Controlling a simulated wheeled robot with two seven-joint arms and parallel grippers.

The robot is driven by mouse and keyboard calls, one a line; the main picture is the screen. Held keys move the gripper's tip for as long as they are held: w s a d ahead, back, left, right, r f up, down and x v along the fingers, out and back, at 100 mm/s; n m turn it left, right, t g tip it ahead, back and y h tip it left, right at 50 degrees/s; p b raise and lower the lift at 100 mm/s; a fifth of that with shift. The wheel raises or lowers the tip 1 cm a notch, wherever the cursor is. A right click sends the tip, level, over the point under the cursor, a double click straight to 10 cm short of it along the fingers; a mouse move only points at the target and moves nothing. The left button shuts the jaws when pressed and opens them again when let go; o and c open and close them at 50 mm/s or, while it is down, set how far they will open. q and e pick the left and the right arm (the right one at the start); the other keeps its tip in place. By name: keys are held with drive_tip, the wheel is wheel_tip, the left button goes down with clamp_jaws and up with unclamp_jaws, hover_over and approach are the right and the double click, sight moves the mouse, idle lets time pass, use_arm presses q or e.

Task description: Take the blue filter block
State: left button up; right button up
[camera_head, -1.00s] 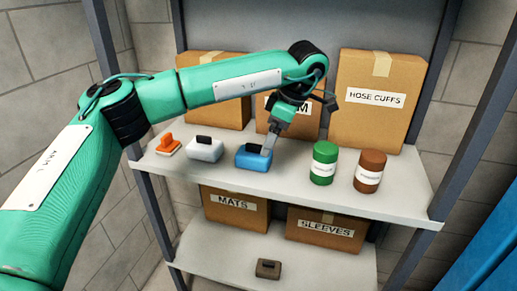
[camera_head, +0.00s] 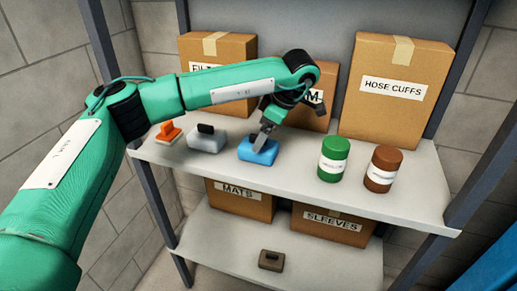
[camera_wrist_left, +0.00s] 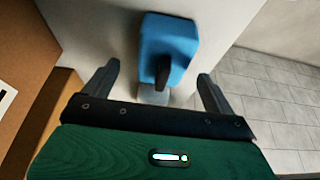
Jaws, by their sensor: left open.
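The blue filter block (camera_head: 257,151) sits on the upper shelf, right of a white-grey block. In the left wrist view the blue block (camera_wrist_left: 168,42) lies ahead of the fingertips, with a dark upright grip (camera_wrist_left: 162,72) on it. My left gripper (camera_head: 267,132) is just above and behind the block in the head view and hides part of it. In the wrist view my left gripper (camera_wrist_left: 158,78) is open and empty, its two fingers on either side of the line to the dark grip. My right gripper is not in view.
Cardboard boxes, including the hose cuffs box (camera_head: 393,95), stand behind. A brown block (camera_head: 271,260) lies below.

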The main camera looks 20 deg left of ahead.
use_arm(q)
drive_tip(key=x, duration=0.2)
drive_tip(key=p+x, duration=0.1)
drive_tip(key=x, duration=0.2)
drive_tip(key=shift+s+a, duration=0.2)
drive_tip(key=shift+s, duration=0.05)
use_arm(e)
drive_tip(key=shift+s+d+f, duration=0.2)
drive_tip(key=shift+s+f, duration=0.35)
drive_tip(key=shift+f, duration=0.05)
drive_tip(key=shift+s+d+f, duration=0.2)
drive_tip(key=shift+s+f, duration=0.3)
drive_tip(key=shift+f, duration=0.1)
use_arm(q)
drive_tip(key=shift+c, duration=0.2)
drive_tip(key=c, duration=1)
